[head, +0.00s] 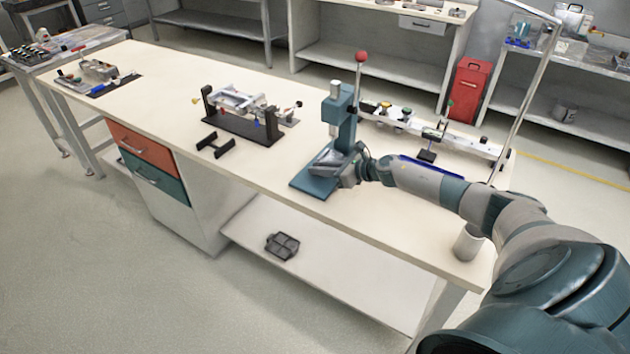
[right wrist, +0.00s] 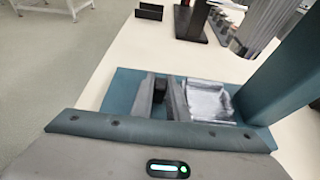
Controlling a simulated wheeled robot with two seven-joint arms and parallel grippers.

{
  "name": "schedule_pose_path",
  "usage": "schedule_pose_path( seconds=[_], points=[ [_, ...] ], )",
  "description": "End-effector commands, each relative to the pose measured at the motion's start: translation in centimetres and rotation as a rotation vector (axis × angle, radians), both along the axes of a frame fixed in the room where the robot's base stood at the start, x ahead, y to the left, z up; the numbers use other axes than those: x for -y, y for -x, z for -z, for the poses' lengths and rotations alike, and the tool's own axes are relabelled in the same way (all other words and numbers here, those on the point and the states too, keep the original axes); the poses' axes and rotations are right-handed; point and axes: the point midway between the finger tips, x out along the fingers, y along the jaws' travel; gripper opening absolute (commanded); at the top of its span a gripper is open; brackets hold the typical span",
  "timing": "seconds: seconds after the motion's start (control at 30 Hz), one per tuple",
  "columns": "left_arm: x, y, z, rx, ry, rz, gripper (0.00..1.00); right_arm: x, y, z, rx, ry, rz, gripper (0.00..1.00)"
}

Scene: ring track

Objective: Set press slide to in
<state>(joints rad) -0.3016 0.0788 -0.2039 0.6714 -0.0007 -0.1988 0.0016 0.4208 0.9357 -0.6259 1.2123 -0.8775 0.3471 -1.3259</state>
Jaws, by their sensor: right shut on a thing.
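The teal press (head: 345,125) stands on the workbench, with a lever that ends in a red ball. Its base plate (head: 309,182) lies flat on the bench top. The press slide (head: 327,158), a grey metal tray, sits low at the front of the press; it also shows in the right wrist view (right wrist: 208,101). My right gripper (head: 347,173) is at the slide's near right side, and in the right wrist view its fingers (right wrist: 161,97) are shut on a small dark part beside the tray. The exact grip is partly hidden. My left gripper is not in view.
A black fixture (head: 245,127) with a metal frame stands left of the press, with a small black bracket (head: 215,145) near it. A long rail assembly (head: 430,130) lies behind my right arm.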

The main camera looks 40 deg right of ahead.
Motion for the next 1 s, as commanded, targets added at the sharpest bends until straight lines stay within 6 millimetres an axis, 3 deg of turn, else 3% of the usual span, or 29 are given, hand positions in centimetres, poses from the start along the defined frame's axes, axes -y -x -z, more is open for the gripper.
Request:
schedule_pose_path(
  seconds=[0.33, 0.37, 0.43, 1.0],
  points=[
    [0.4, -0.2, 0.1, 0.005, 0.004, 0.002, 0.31, 0.7, -0.1, -0.1, 0.000, 0.003, 0.007, 0.00],
    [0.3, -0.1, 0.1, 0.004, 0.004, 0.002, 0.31, 0.7, -0.1, -0.1, 0.000, 0.004, 0.008, 0.19],
    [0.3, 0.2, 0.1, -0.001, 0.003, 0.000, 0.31, 0.7, -0.1, -0.1, 0.000, 0.004, 0.008, 0.33],
    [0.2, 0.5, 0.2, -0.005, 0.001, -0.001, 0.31, 0.5, 0.0, 0.0, -0.001, 0.001, 0.004, 0.33]
  ],
)
